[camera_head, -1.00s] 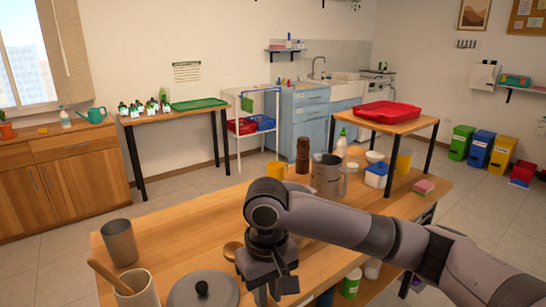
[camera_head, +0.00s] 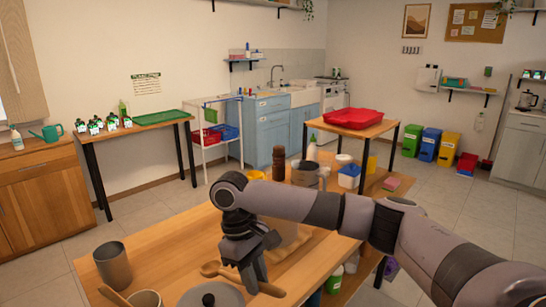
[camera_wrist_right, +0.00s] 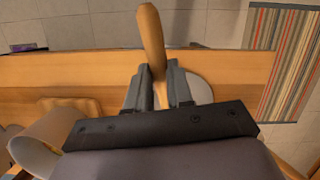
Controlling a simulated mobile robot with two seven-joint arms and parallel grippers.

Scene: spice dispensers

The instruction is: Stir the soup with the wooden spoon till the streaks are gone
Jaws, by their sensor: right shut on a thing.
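My right gripper (camera_head: 254,276) is shut on the wooden spoon (camera_head: 210,269), low over the table. The spoon's rounded end sticks out left of the fingers, its handle end to the right. In the right wrist view the fingers (camera_wrist_right: 154,88) close around the spoon's narrow part, and its thick wooden end (camera_wrist_right: 151,38) points away. A grey round lid with a dark knob (camera_head: 209,297) is at the bottom edge, just in front of the spoon. No soup is visible. My left gripper is not in view.
A grey cup (camera_head: 113,266) and a pale crock (camera_head: 146,299) with a wooden handle stand at the left of the table (camera_head: 165,250). A grey jug (camera_head: 305,174), a brown mill (camera_head: 278,163) and a blue-and-white tub (camera_head: 349,177) stand behind my arm.

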